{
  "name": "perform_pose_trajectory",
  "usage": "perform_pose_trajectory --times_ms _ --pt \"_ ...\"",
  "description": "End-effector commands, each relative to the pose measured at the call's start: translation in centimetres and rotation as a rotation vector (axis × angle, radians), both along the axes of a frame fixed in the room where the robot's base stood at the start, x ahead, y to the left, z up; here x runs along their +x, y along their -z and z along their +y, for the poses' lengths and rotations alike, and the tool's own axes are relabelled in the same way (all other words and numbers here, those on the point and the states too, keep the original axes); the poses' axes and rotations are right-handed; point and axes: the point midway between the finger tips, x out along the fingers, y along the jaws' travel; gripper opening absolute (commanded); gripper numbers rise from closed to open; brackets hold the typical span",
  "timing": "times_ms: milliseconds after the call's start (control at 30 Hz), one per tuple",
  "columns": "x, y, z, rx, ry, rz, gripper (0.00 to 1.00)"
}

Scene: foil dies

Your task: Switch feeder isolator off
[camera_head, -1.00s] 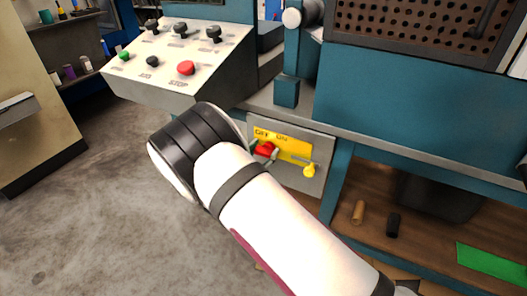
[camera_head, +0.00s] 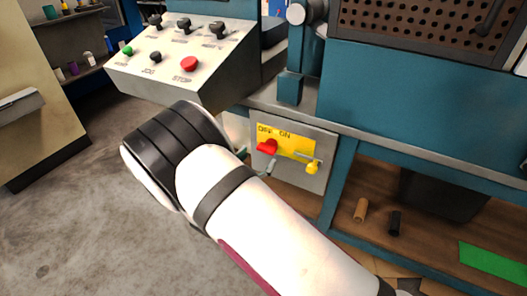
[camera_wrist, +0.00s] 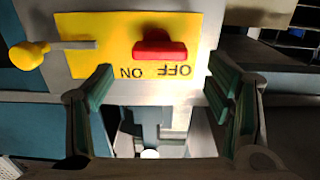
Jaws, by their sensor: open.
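The isolator's red handle (camera_head: 267,146) sits on a yellow plate (camera_head: 298,148) marked OFF on the left and ON on the right, on a grey panel below the bench. In the head view the handle lies below the OFF word. In the wrist view, upside down, the red handle (camera_wrist: 160,48) lies crosswise beside the lettering. My gripper (camera_head: 256,161) is in front of the panel, just below the handle. The wrist view shows my gripper (camera_wrist: 163,90) open and empty, its green-padded fingers wide apart and clear of the handle. My wrist hides part of the panel's left side.
A yellow-knobbed lever (camera_head: 312,167) is right of the handle, close to my gripper's side. A sloped control box (camera_head: 170,75) with a red STOP button (camera_head: 189,64) overhangs to the upper left. The floor (camera_head: 70,220) at left is clear.

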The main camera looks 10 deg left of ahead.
Motion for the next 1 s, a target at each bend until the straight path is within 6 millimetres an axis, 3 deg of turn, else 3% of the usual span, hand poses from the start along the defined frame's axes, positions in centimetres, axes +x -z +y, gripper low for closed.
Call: perform_pose_trajectory --times_ms 100,333,1000 --pt "-2.2 0.0 0.9 0.0 -0.002 0.001 0.73" --pt "-4.8 0.0 1.8 0.001 0.0 0.001 0.73" --pt "-4.8 -0.3 1.8 0.016 -0.003 0.012 0.73"
